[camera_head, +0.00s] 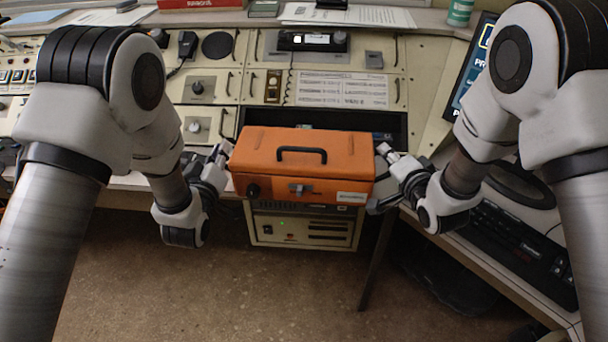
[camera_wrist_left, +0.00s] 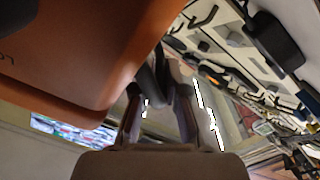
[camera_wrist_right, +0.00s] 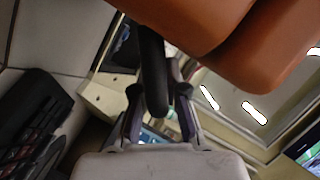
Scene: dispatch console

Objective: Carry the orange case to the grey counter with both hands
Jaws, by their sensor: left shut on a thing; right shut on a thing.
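The orange case (camera_head: 303,158) has a black top handle and a front latch. It is held level between my two grippers, in front of the console. My left gripper (camera_head: 224,150) is at the case's left end; in the left wrist view its fingers close on a dark side handle (camera_wrist_left: 150,85) beside the orange case wall (camera_wrist_left: 85,50). I cannot tell for sure which surface is the grey counter.
Behind the case is a cream console (camera_head: 345,88) with switches and a dark open recess (camera_head: 395,127). A rack unit (camera_head: 305,228) stands below the case. A keyboard (camera_head: 520,245) lies on the right-hand desk. Papers (camera_head: 345,15) lie along the back ledge. Brown floor is clear in front.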

